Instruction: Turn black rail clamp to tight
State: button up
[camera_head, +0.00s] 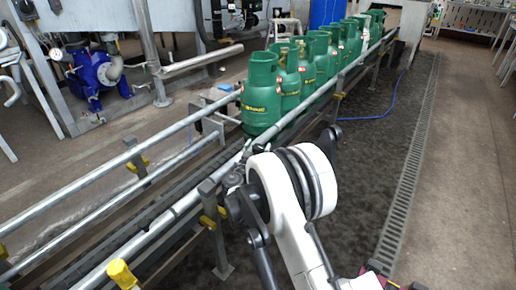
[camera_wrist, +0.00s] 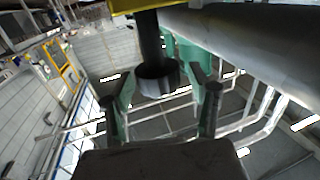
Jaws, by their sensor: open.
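In the wrist view, a black clamp knob (camera_wrist: 157,80) on a dark stem hangs from a yellow piece (camera_wrist: 175,5) at the top edge. My gripper (camera_wrist: 163,88) is open, with one finger on each side of the knob. A gap shows on both sides, and I cannot tell how deep the knob sits between the fingers. In the head view, my white arm joint reaches the near guide rail (camera_head: 165,222) of the conveyor. The fingers and this knob cannot be clearly made out there.
Green gas cylinders (camera_head: 262,97) stand in a row on the conveyor, the nearest just beyond my arm. A post with a yellow clamp (camera_head: 212,219) stands left of my arm, and another yellow knob (camera_head: 121,273) is nearer. A metal rail (camera_wrist: 250,40) crosses the wrist view's upper right. Floor at right is clear.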

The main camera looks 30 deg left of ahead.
jog(key=c, duration=1.2)
jog(key=shift+c, duration=0.2)
jog(key=shift+d+n+y, duration=0.1)
jog(key=shift+n+y, duration=0.3)
jog(key=shift+y, duration=0.2)
jog(key=n+g+y, duration=0.1)
jog(key=n+y, duration=0.1)
jog(key=y, duration=0.2)
jog(key=shift+d+n+g, duration=0.1)
jog(key=shift+n+g, duration=0.3)
jog(key=n+g+y, duration=0.5)
jog(key=y, duration=0.1)
jog(key=shift+w+y, duration=0.1)
jog(key=shift+y, duration=0.2)
jog(key=n+g+y, duration=0.1)
jog(key=n+g, duration=0.2)
jog(key=g, duration=0.1)
jog(key=n+g+y, duration=0.2)
jog(key=g, duration=0.2)
jog(key=shift+n, duration=0.4)
jog(key=shift+n+g, duration=1.25)
jog(key=shift+g, duration=0.75)
jog(key=shift+n+g, duration=1.25)
jog(key=shift+g, duration=0.75)
jog(key=shift+a, duration=0.2)
